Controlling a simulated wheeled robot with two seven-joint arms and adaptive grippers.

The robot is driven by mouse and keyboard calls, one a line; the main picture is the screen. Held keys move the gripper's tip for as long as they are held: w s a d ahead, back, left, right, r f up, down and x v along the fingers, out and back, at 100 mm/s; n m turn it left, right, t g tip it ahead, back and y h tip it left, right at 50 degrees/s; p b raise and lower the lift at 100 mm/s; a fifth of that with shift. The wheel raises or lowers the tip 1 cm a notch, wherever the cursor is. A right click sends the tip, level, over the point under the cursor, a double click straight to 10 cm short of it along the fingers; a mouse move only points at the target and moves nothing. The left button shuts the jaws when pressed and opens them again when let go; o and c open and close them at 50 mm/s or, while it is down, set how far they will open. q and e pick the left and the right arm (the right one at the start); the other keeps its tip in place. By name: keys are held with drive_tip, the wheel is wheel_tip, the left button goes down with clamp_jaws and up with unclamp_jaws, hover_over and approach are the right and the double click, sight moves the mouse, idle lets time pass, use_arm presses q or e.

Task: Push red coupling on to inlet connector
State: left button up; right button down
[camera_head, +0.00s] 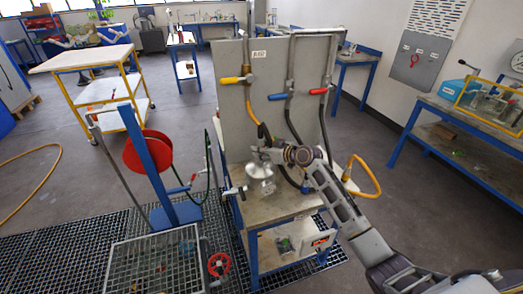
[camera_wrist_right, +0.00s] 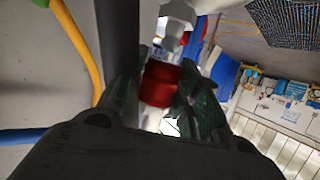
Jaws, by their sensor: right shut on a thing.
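In the right wrist view the red coupling (camera_wrist_right: 160,84) sits between the fingers of my right gripper (camera_wrist_right: 158,92), which is shut on it. A pale fitting (camera_wrist_right: 178,22), perhaps the inlet connector, shows just above the coupling; I cannot tell if they touch. In the head view my right gripper (camera_head: 262,156) is at a shiny metal vessel (camera_head: 260,180) in front of the upright grey panel (camera_head: 232,112). The coupling is too small or hidden to make out there. My left gripper is not in view.
The panel carries yellow (camera_head: 230,80), blue (camera_head: 278,97) and red (camera_head: 318,91) valve handles with hoses below. A yellow hose (camera_head: 368,172) loops out at the right of the bench (camera_head: 290,207). A red reel (camera_head: 147,151) stands left.

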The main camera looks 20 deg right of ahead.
drive_tip(key=shift+f+b, duration=1.65)
drive_tip(key=shift+f, duration=0.2)
idle(1.0)
drive_tip(key=c, duration=0.9)
unclamp_jaws()
drive_tip(key=shift+c, duration=0.2)
drive_tip(key=v, duration=1.2)
